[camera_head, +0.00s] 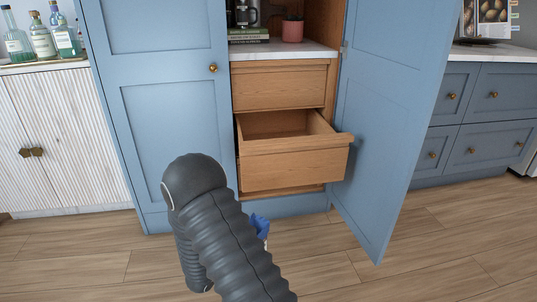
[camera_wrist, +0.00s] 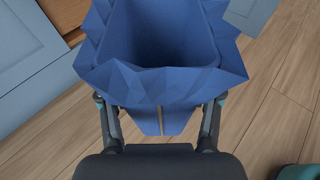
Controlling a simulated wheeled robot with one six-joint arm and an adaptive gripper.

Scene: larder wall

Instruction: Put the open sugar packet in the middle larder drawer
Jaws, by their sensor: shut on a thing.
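The open sugar packet (camera_wrist: 160,82) is blue and faceted, with its wide mouth facing the wrist camera. In the wrist view my gripper (camera_wrist: 158,104) has a finger on each side of it and is shut on it. In the head view only a small blue part of the packet (camera_head: 260,226) shows past my arm, below and in front of the drawers; my gripper is hidden there. The middle larder drawer (camera_head: 292,163) is wooden and pulled out, and the part of its inside that shows looks empty.
The upper drawer (camera_head: 279,88) is shut. The blue larder door (camera_head: 392,115) stands open at the right, close to the pulled-out drawer. A closed blue door (camera_head: 165,90) is at the left. A teal thing (camera_wrist: 298,172) shows at the wrist view's lower right corner. Wooden floor in front is clear.

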